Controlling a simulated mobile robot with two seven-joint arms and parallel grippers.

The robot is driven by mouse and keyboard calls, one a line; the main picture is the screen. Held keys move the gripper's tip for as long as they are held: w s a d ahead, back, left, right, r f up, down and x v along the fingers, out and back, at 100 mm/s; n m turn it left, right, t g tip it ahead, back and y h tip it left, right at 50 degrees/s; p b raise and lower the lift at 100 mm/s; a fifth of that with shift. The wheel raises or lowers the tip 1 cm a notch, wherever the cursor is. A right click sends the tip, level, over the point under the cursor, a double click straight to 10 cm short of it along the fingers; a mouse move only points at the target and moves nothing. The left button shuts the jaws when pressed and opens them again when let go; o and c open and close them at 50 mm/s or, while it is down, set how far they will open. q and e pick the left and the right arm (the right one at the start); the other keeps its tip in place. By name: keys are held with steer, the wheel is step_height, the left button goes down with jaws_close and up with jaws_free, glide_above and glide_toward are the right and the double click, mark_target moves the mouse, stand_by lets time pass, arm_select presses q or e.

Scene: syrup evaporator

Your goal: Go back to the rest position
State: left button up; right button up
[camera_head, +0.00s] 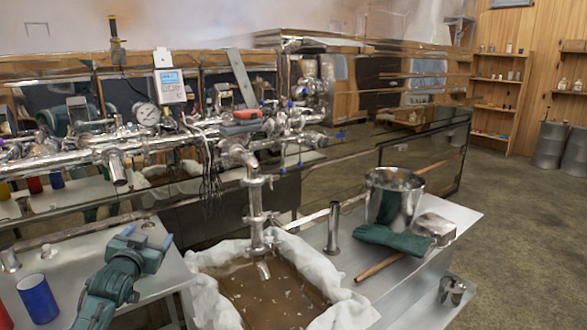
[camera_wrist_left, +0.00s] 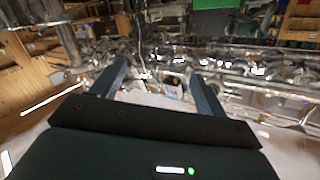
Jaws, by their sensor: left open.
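My left gripper (camera_head: 148,238) is at the lower left of the head view, above the left metal table. Its two blue-tipped fingers point up and are apart, with nothing between them. In the left wrist view the open fingers (camera_wrist_left: 160,85) also show, with blurred metal pipework beyond them and nothing held. My right gripper shows in neither view.
A blue cup (camera_head: 38,299) stands on the left table (camera_head: 160,280), near my left arm. A cloth-lined basin (camera_head: 225,280) of brown liquid sits under the spout (camera_head: 262,268). On the right table are a steel pot (camera_head: 393,197) and green gloves (camera_head: 395,241). Steel pipework (camera_head: 130,140) runs behind.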

arm_select(q)
steer(key=s+d+f+g+h, duration=0.1)
steer(key=s+d+f+g, duration=0.1)
steer(key=s+d+f, duration=0.5)
steer(key=s+d+f+m+g+h, duration=0.1)
steer(key=s+d+f+h, duration=0.15)
steer(key=s+f, duration=0.65)
steer(key=s+d+f+g+h, duration=0.1)
steer(key=s+d+f+g, duration=0.1)
steer(key=s+d+f, duration=0.65)
steer(key=s+d+g, duration=0.1)
steer(key=s+d, duration=0.1)
steer(key=s, duration=1.2)
steer(key=shift+d+n+h, duration=0.2)
steer(key=shift+n+h, duration=0.1)
steer(key=shift+h, duration=0.05)
